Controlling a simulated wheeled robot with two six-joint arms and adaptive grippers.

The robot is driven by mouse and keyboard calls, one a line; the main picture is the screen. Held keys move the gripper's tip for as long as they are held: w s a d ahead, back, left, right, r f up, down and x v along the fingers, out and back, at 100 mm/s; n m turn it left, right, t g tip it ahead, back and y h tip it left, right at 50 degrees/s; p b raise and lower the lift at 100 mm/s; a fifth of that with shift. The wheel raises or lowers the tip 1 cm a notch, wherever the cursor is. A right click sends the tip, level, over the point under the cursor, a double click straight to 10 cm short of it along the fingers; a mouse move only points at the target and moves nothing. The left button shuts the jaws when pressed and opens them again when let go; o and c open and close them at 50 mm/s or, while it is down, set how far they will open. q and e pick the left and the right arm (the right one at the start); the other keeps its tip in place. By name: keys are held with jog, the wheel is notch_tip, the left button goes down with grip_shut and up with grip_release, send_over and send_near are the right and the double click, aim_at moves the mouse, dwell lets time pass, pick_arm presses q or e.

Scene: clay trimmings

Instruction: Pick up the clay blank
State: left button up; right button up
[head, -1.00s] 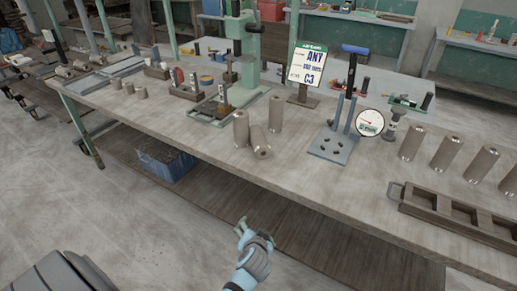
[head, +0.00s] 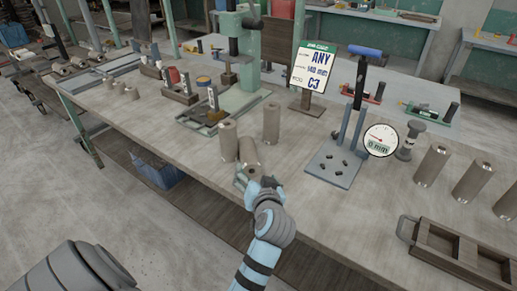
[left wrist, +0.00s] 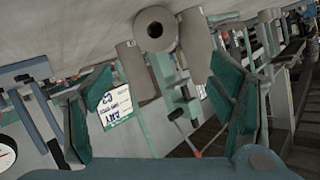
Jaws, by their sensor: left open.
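Three grey-brown clay blanks form a group near the front edge of the bench. One blank lies on its side (head: 249,151), its holed end facing my gripper in the left wrist view (left wrist: 142,30). A second blank stands upright just left of it (head: 228,141), and a third stands behind to the right (head: 271,122). My left gripper (head: 255,182) is open and empty, at the bench edge just in front of the lying blank. In the left wrist view its green-padded fingers (left wrist: 155,105) are spread wide, with the blank beyond them. My right gripper is not in view.
A gauge stand (head: 333,168) with a blue handle and round dial is to the right. A sign (head: 311,67) stands behind. A wooden tray (head: 408,232) and several upright blanks (head: 432,166) are farther right. A green press (head: 250,75) stands behind left.

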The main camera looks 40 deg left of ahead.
aim_at(251, 156)
pick_arm(q)
jog(key=x, duration=0.4)
jog(key=a+b+x, duration=0.1)
jog(key=x, duration=0.2)
jog(key=shift+s+d+r, duration=0.1)
jog(key=shift+s+r, duration=0.1)
jog(key=shift+s, duration=0.2)
jog(key=x, duration=0.2)
jog(key=b+x, duration=0.1)
jog(key=x, duration=0.1)
jog(key=d+x, duration=0.1)
jog(key=x, duration=0.2)
jog(key=shift+w, duration=0.4)
jog(key=shift+c, duration=0.8)
grip_shut()
jog(key=shift+r, duration=0.6)
notch_tip(251, 156, up, 19)
jog(key=p, duration=0.4)
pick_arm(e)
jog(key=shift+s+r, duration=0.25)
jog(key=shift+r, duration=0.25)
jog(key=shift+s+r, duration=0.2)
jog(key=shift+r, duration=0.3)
